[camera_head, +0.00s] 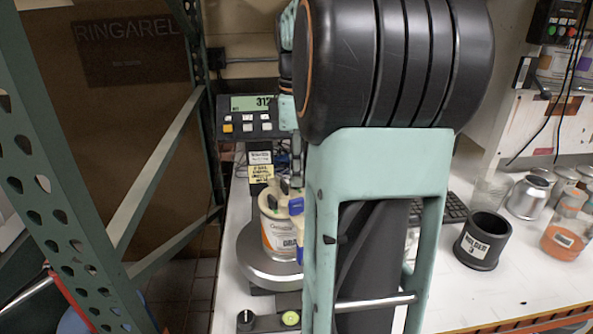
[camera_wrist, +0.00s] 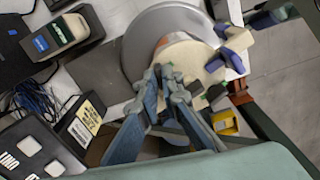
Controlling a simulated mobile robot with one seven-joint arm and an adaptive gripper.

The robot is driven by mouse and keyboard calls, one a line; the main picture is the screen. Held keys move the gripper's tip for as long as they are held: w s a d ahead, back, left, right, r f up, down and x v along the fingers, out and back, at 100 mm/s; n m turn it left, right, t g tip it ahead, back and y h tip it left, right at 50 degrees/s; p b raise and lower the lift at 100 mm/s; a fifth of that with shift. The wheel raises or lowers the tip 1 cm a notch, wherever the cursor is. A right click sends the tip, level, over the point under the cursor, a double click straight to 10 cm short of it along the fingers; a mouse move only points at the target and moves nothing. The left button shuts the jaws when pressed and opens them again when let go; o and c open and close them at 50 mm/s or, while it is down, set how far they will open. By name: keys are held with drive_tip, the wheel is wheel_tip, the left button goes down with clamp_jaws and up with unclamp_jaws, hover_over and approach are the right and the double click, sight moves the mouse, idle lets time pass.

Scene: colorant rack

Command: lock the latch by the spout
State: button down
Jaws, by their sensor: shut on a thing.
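A paint can (camera_head: 278,238) with a white and orange label stands on the round scale plate (camera_head: 262,270). A pale lid (camera_wrist: 187,58) covers it in the wrist view. Blue-purple and cream clip-like parts (camera_wrist: 238,40) sit at the lid's right edge; I cannot tell which part is the spout. My gripper (camera_wrist: 166,77) has its blue-grey fingers close together at the lid's near-left edge. It is shut on a small part, apparently a latch, with a bit of green showing by the fingertips. The fingers mostly hide that part. In the head view my arm covers part of the can.
A scale display (camera_head: 250,103) stands behind the can. A black cup (camera_head: 483,240), a metal can (camera_head: 529,197) and an orange-filled jar (camera_head: 567,235) stand at right. A green metal rack post (camera_head: 75,180) rises at left. White table is clear at front right.

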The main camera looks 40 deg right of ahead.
drive_tip(key=m+p, duration=0.2)
drive_tip(key=m, duration=0.4)
drive_tip(key=shift+r, duration=0.1)
drive_tip(key=m+p, duration=0.1)
drive_tip(key=m, duration=0.4)
drive_tip(key=shift+m, duration=0.3)
idle(0.3)
drive_tip(key=c, duration=2.1)
unclamp_jaws()
